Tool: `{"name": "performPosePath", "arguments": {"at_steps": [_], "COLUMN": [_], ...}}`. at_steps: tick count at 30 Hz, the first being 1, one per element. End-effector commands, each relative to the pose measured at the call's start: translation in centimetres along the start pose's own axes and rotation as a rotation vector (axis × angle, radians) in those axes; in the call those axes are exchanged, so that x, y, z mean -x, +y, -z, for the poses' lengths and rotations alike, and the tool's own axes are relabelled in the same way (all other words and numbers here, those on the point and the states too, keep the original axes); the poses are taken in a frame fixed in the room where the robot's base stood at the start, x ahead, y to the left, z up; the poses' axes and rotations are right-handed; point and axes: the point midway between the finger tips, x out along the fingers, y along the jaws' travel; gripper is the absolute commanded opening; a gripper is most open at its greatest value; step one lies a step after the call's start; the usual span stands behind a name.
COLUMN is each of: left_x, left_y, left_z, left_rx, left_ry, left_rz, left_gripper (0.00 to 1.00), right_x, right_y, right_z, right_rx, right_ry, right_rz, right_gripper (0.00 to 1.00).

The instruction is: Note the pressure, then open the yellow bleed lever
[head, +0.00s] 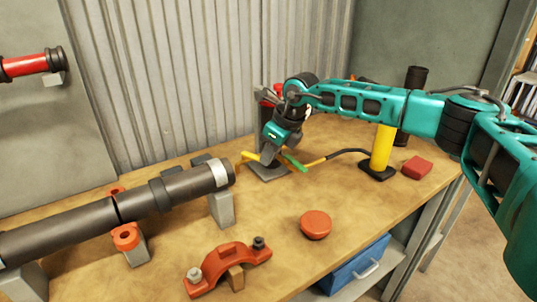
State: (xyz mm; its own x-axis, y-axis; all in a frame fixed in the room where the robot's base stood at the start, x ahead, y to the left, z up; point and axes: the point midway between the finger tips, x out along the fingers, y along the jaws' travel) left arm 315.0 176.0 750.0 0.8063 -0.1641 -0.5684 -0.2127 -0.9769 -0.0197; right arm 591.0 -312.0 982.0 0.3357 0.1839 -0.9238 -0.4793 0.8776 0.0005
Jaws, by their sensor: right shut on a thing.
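My right gripper (270,153) reaches in from the right and points down over a grey plate (270,173) on the bench. It is shut on a yellow lever (247,157), whose end sticks out to the left of the fingers; the grip itself is mostly hidden. A red fitting (266,96) stands behind the gripper, mostly covered. I see no readable pressure dial. My left gripper is not in view.
A dark pipe (75,222) on grey blocks crosses the left of the wooden bench (265,215). A blue drawer box (355,268) sits below the edge.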

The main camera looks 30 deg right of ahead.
Motion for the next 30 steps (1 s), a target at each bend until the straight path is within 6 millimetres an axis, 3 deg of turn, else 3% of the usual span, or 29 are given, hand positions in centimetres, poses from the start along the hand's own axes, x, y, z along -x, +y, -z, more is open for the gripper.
{"name": "performPosePath", "arguments": {"at_steps": [9, 24, 25, 30], "left_x": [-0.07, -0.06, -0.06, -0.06], "left_y": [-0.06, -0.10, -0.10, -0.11], "left_z": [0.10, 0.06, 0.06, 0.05], "left_rx": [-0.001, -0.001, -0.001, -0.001], "left_ry": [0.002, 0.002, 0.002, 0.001], "left_rz": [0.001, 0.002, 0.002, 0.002], "left_gripper": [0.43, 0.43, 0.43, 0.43], "right_x": [0.00, 0.01, 0.01, 0.00], "right_y": [-0.95, -1.05, -1.05, -1.04], "right_z": [-0.05, -0.08, -0.08, -0.08], "right_rx": [0.099, 0.118, 0.118, 0.118], "right_ry": [-0.001, 0.000, 0.000, 0.000], "right_rz": [-0.041, -0.048, -0.048, -0.048], "right_gripper": [0.00, 0.00, 0.17, 0.34]}}
